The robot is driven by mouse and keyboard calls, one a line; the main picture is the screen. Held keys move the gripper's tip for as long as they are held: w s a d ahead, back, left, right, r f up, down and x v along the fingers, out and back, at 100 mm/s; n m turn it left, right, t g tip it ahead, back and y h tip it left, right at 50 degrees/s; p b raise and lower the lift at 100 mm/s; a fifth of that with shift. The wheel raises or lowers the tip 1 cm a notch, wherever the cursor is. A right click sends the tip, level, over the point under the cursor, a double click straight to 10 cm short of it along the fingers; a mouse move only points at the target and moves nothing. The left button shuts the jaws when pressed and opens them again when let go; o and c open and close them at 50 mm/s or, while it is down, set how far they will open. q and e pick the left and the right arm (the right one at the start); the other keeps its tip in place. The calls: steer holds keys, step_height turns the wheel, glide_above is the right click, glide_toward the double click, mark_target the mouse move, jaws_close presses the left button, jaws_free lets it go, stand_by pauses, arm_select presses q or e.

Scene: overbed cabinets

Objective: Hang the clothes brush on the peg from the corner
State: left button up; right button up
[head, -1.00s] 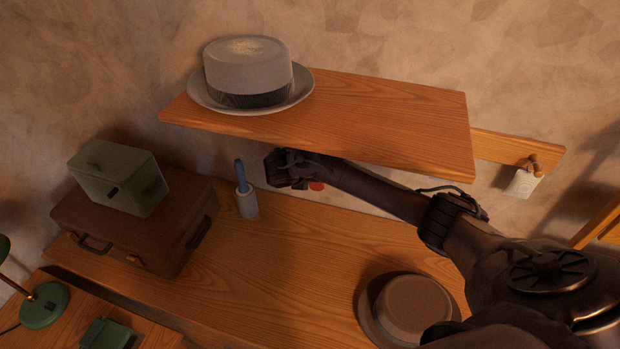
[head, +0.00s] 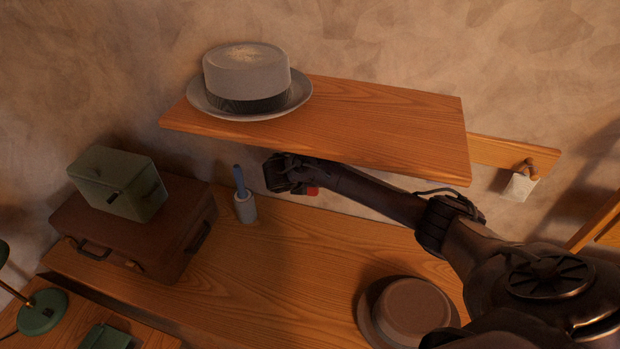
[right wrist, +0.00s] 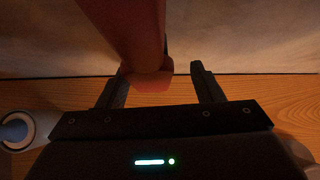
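My right gripper (head: 285,172) is under the front edge of the wall shelf, above the desk. In the right wrist view the right gripper (right wrist: 160,90) has its two fingers apart. A reddish-brown handle-like thing (right wrist: 130,35) comes down from the top of that view, its rounded end between the fingers. It lies nearer the left finger, with a gap to the right one. A small red part (head: 312,190) shows below my arm in the head view. I cannot tell if this is the clothes brush. A peg (head: 530,166) on the wall rail holds a white tag-like item (head: 520,187). My left gripper is out of view.
The shelf (head: 400,125) with a grey hat (head: 247,78) is just above my arm. A blue-handled roller (head: 244,200) stands left of the gripper.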

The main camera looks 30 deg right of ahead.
steer(key=shift+o, duration=0.3)
steer(key=shift+w+d+r, duration=0.2)
steer(key=shift+d+r, duration=0.05)
steer(key=shift+r, duration=0.2)
steer(key=s+a+r+b, duration=0.2)
steer(key=s+a, duration=0.6)
steer(key=a, duration=0.6)
steer(key=shift+r, duration=0.3)
steer(key=shift+s, duration=0.1)
